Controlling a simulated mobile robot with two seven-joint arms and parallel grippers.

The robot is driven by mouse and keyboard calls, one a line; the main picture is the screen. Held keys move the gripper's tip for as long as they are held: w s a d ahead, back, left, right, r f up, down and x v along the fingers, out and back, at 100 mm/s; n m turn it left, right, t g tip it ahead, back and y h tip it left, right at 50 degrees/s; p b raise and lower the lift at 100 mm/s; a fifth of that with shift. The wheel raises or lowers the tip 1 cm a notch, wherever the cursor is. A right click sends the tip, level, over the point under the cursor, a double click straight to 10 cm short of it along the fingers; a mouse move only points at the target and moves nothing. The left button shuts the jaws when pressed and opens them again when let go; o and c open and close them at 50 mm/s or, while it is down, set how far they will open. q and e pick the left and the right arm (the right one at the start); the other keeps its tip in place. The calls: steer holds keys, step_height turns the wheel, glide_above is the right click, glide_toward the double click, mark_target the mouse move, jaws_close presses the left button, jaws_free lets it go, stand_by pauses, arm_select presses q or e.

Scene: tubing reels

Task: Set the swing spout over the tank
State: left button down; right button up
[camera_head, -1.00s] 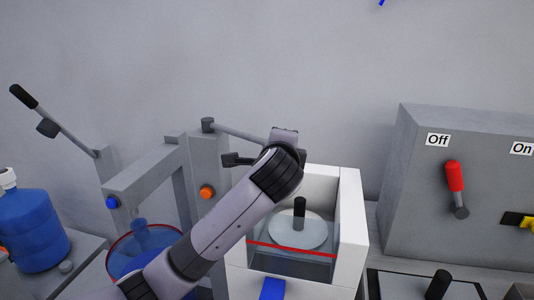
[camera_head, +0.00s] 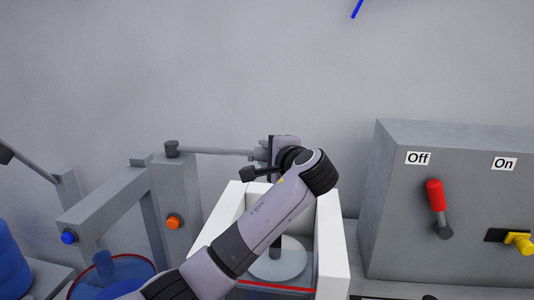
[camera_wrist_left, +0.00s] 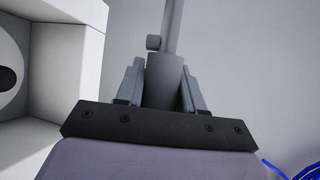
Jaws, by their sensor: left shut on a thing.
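The swing spout (camera_head: 215,151) is a thin grey pipe running right from the top of a grey post (camera_head: 176,195), nearly level. My left gripper (camera_head: 265,157) is at its far end, above the back of a white open box tank (camera_head: 331,235) with a clear front and red line. In the left wrist view the left fingers (camera_wrist_left: 160,88) are shut on a grey cylinder of the spout (camera_wrist_left: 165,72). The tank's white wall also shows there at left (camera_wrist_left: 72,80). My left forearm hides part of the tank. My right gripper is not in view.
A grey switch box (camera_head: 400,240) with a red lever (camera_head: 435,195) and yellow handle (camera_head: 518,242) stands right. A grey frame (camera_head: 100,205) with a blue-tinted, red-rimmed round vessel (camera_head: 85,280) is at left.

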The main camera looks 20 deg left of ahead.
arm_select(q)
steer(key=shift+a+r, duration=0.1)
steer(key=shift+r, duration=0.05)
steer(key=c, duration=1.1)
jaws_free()
steer(key=o, duration=0.3)
steer(key=shift+w, duration=0.15)
steer(key=shift+b+v, duration=0.75)
steer(key=shift+v, duration=2.8)
